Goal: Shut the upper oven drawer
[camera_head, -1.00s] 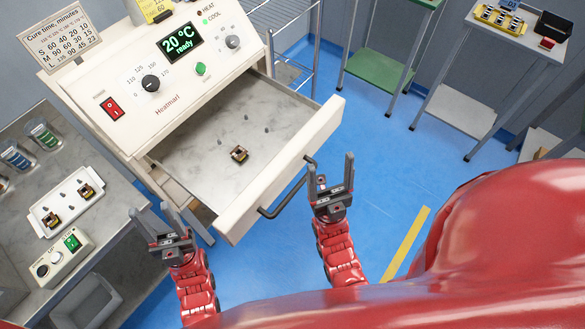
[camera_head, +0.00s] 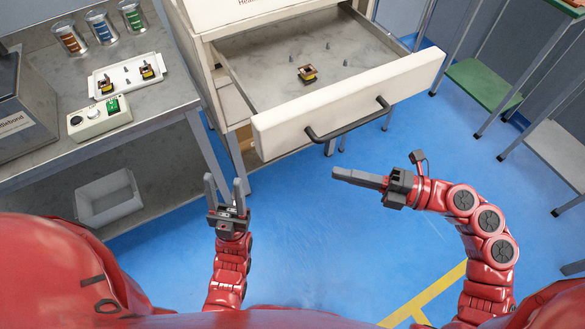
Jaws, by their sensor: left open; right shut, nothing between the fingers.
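The upper oven drawer (camera_head: 357,104) is pulled out of the white oven, with a dark bar handle (camera_head: 349,123) on its front. A small coil part (camera_head: 307,73) sits inside on the drawer floor, among several short pegs. My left gripper (camera_head: 224,187) is open and empty, in front of and left of the drawer, with its fingers pointing up. My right gripper (camera_head: 345,174) is shut and empty, below the handle in the picture and apart from it. Its fingers point left. Most of the oven body is out of the frame at the top.
A grey workbench (camera_head: 165,88) at the left holds a white tray (camera_head: 127,75) with two coil parts, a control box (camera_head: 100,120) and several jars. A white bin (camera_head: 108,198) is beneath it. Shelving stands at the right. Blue floor is clear before the drawer.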

